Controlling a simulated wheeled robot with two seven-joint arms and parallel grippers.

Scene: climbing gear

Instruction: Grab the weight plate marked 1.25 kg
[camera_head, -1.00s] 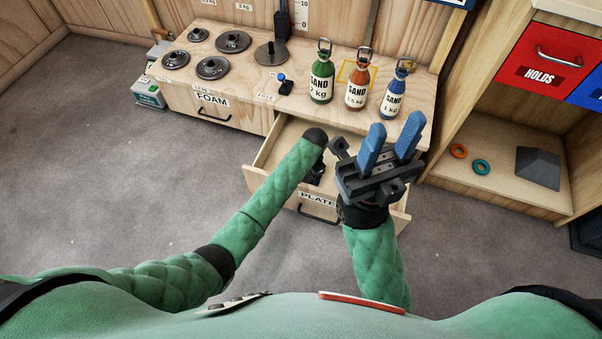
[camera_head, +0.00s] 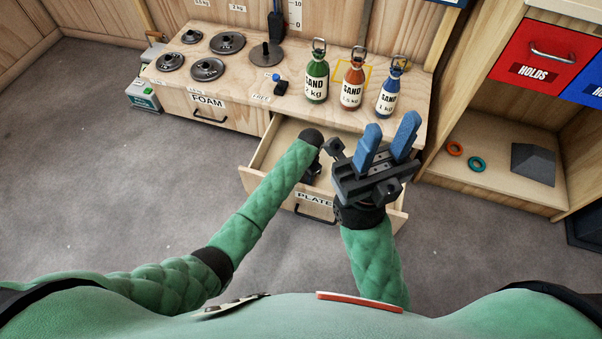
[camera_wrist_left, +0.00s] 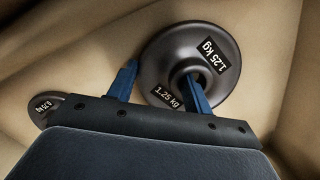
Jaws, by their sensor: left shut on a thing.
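The 1.25 kg weight plate (camera_wrist_left: 163,50) is a dark disc with a centre hole and white 1.25 kg labels, inside the open plates drawer (camera_head: 262,172). In the left wrist view my left gripper (camera_wrist_left: 160,82) is shut on its ring, one blue finger in the hole and the other outside the rim. In the head view my left gripper (camera_head: 312,172) is down in the drawer, mostly hidden by my arm, and the plate is not visible. My right gripper (camera_head: 388,145) is empty, its blue fingers apart, in front of the bench.
A smaller labelled plate (camera_wrist_left: 45,108) lies at the left in the wrist view. The bench carries several dark plates (camera_head: 207,69) and green, orange and blue sand bottles (camera_head: 317,80). A shelf (camera_head: 500,170) with two rings and a dark block stands right.

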